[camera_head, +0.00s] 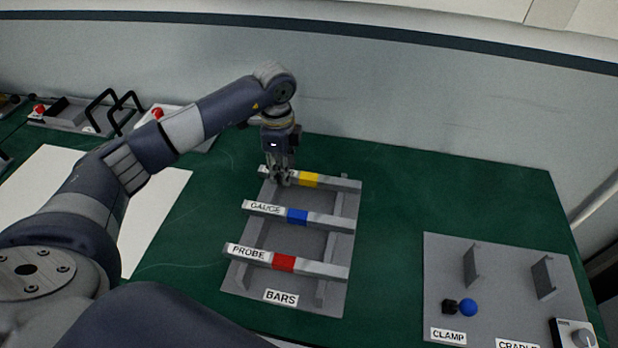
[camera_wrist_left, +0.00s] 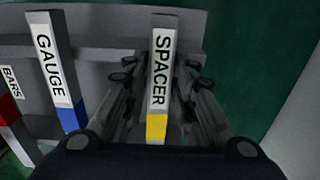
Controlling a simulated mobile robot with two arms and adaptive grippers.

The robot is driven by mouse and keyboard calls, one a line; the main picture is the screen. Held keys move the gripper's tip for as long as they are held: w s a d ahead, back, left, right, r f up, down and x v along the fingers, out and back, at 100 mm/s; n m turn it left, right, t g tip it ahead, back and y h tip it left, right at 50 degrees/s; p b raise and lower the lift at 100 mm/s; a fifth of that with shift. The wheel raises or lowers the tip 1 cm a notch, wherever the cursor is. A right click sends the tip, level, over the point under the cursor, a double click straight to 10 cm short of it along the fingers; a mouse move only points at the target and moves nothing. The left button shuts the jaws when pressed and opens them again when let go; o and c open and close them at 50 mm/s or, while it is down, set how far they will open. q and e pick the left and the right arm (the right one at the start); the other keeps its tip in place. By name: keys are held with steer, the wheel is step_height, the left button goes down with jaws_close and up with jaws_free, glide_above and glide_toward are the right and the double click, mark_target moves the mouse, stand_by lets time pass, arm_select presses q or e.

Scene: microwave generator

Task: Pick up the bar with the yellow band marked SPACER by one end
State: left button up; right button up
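The SPACER bar (camera_head: 335,183) has a yellow band and lies across the far end of the rack marked BARS (camera_head: 240,283). Its label shows in the left wrist view (camera_wrist_left: 160,70) but is mostly hidden in the head view. My left gripper (camera_head: 281,178) points down at the bar's left, labelled end. In the left wrist view its fingers (camera_wrist_left: 162,80) stand on either side of the bar, with a visible gap on both sides. It is open, and the bar rests between the fingers. My right gripper is not in view.
The GAUGE bar (camera_head: 325,220) with a blue band and the PROBE bar (camera_head: 320,268) with a red band lie nearer on the rack. A grey CLAMP and CRADLE plate (camera_head: 510,310) is at right. A wall (camera_head: 420,110) rises behind. Green table (camera_head: 400,190) is clear right of the rack.

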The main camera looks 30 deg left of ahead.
arm_select(q)
jaws_close()
steer(key=shift+w+r, duration=0.1)
steer(key=shift+r, duration=0.05)
